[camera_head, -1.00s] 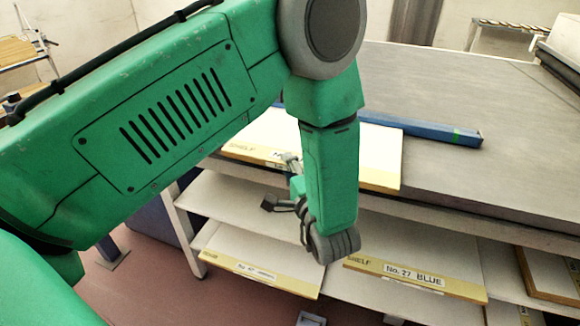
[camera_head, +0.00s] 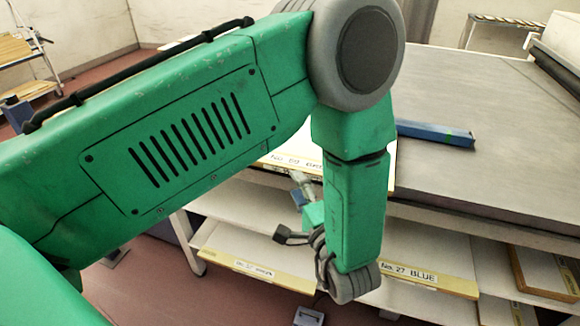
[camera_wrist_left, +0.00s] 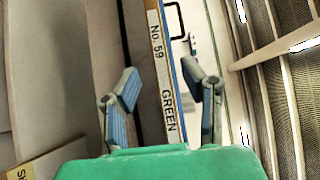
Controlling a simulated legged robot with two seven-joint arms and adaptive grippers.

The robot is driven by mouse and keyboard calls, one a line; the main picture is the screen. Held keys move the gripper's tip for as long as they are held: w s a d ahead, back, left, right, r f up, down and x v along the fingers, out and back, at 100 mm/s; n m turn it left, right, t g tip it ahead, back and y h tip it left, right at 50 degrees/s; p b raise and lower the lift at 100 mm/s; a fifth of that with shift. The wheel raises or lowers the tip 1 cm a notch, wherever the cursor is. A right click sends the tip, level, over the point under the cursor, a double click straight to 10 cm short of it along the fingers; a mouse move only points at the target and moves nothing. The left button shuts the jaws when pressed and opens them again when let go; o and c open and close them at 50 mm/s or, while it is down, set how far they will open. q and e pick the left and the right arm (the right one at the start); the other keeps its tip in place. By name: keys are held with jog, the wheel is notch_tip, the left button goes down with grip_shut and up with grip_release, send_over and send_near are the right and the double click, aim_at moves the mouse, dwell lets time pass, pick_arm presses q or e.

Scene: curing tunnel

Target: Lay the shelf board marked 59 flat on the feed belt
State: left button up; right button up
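The shelf board marked No. 59 GREEN (camera_head: 292,161) lies flat at the front edge of the grey worktop, its yellow labelled edge facing out. My arm covers much of it. In the left wrist view its labelled edge (camera_wrist_left: 162,75) runs between the two fingers. My left gripper (camera_wrist_left: 160,82) is open, with gaps between fingers and board edge. In the head view the gripper (camera_head: 301,186) is just below and in front of the board, partly hidden by my forearm. The wide grey surface (camera_head: 480,100) looks like the feed belt. My right gripper is not in view.
A blue bar (camera_head: 436,134) lies on the grey surface behind the board. The shelf below holds other labelled boards, including No. 27 BLUE (camera_head: 425,277) and another (camera_head: 262,270) left of it. A dark roller (camera_head: 560,60) stands at the far right.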

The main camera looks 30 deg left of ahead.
pick_arm(q)
jog(key=v, duration=0.6)
jog(key=s+a+f+n+h, duration=0.1)
jog(key=a+f+h, duration=0.2)
jog(key=f+h, duration=0.3)
jog(key=a+f+n+h, duration=0.1)
jog(key=a+f+h, duration=0.1)
jog(key=f+h, duration=0.35)
jog(key=s+a+f+n+g+h, duration=0.1)
jog(key=s+f+g, duration=0.3)
jog(key=s, duration=0.7)
jog(key=s+a+f+n+g+h, duration=0.1)
jog(key=s+f+n+g+h, duration=0.1)
jog(key=s, duration=0.8)
notch_tip(320, 180, down, 3)
jog(key=n+g, duration=0.1)
jog(key=g, duration=0.2)
jog(key=shift+s+r+g+p, duration=0.2)
jog(key=shift+s+g+p, duration=0.15)
jog(key=shift+s+g, duration=0.05)
jog(key=shift+w+d+h, duration=0.1)
jog(key=shift+h, duration=0.15)
